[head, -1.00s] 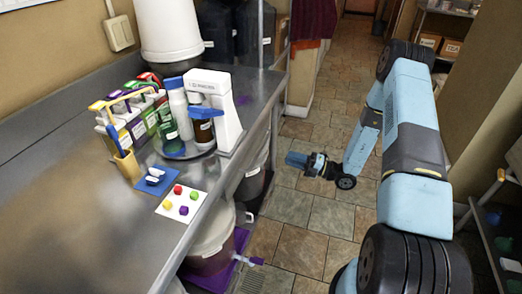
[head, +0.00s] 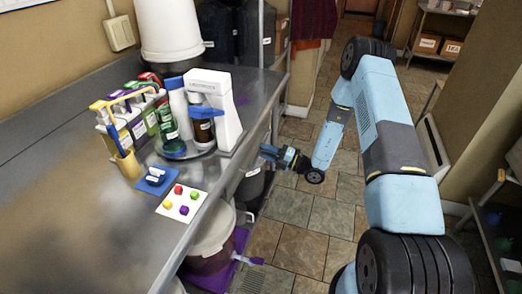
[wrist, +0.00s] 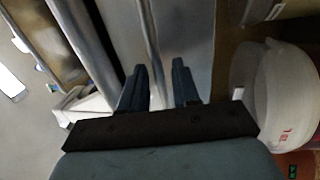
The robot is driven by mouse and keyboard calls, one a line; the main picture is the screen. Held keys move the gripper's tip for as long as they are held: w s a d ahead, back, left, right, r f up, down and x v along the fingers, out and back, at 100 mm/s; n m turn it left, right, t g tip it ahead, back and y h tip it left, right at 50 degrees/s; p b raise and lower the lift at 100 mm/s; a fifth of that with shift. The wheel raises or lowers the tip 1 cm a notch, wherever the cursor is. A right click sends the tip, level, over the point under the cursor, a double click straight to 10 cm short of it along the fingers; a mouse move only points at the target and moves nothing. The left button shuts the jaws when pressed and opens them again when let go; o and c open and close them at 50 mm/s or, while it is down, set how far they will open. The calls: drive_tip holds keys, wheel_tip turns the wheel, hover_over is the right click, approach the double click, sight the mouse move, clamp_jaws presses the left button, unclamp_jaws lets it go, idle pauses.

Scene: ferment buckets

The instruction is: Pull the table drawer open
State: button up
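The steel table (head: 110,235) runs along the left of the head view. Its drawer cannot be made out there, because the front side is seen too steeply. In the wrist view a grey metal panel (wrist: 186,38), with a long bar-like edge (wrist: 151,35) beside it, lies ahead of the fingers; it may be the drawer front, but I cannot tell for sure. My gripper (head: 266,152) is beside the table's front edge, towards the far end. Contact cannot be told.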

drive_tip(key=shift+x, duration=1.1)
drive_tip(key=shift+c, duration=0.3)
clamp_jaws()
